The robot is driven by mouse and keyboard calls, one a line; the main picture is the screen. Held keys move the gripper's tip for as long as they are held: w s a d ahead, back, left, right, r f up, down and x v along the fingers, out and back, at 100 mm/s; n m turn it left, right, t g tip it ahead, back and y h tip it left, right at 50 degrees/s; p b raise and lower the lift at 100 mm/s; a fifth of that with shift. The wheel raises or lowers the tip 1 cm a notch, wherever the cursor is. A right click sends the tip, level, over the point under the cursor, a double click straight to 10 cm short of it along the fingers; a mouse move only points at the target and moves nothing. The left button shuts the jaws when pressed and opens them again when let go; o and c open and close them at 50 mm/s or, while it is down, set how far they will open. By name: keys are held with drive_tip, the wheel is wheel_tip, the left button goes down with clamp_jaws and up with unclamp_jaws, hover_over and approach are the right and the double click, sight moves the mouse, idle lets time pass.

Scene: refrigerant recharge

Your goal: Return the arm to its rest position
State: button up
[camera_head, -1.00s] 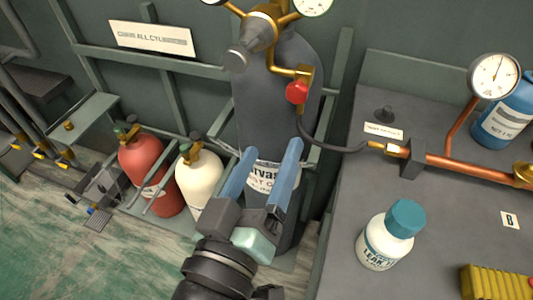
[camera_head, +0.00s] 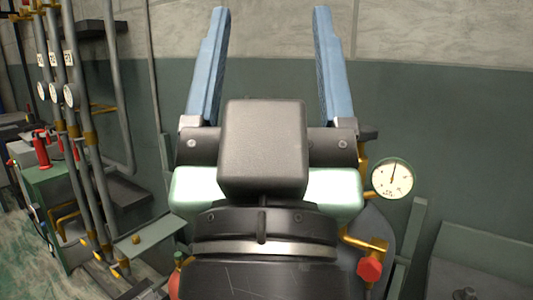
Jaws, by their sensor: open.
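My gripper (camera_head: 270,62) fills the middle of the head view, close to the camera, with its two blue fingers pointing up. The fingers are wide apart with nothing between them, and the wall shows behind. My wrist and arm cover the lower middle of the view. They hide most of the grey cylinder (camera_head: 377,228) behind them.
A round gauge (camera_head: 392,179) and a red knob (camera_head: 370,268) on brass fittings show just right of my gripper. Pipes with small gauges (camera_head: 71,96) stand at the left, near a green shelf (camera_head: 143,243). A grey bench (camera_head: 480,262) is at lower right. The upper wall is clear.

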wheel_tip(320, 180, up, 21)
drive_tip(key=s+y+p, duration=0.1)
drive_tip(key=p, duration=1.8)
drive_tip(key=shift+a+t, duration=0.2)
drive_tip(key=shift+t, duration=0.2)
